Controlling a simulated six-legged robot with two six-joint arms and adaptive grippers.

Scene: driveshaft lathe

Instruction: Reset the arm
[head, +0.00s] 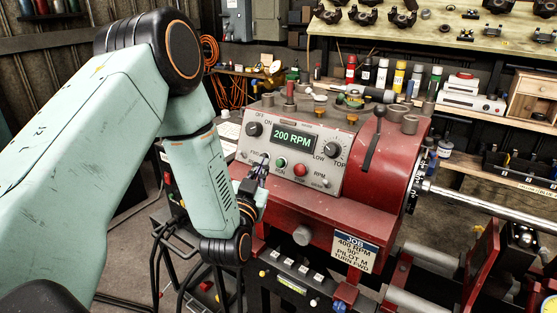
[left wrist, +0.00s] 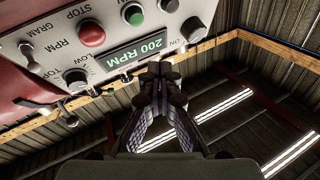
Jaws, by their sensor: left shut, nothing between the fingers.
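My left arm comes in from the left in the head view. Its gripper (head: 263,165) points up at the lower left of the lathe's control panel (head: 340,148), left of the green button (head: 281,162). In the left wrist view the fingers (left wrist: 160,70) are shut together with nothing between them, close to the panel's edge. I cannot tell whether the tips touch the panel. The display (head: 293,135) reads 200 RPM and also shows in the left wrist view (left wrist: 138,58). My right gripper is not in view.
The red lathe headstock (head: 385,165) carries a red button (head: 299,170), several knobs and a lever (head: 373,135). A job card (head: 355,249) hangs on its front. A metal shaft (head: 490,203) extends right. Bottles and a cluttered bench stand behind. Cables hang below my arm.

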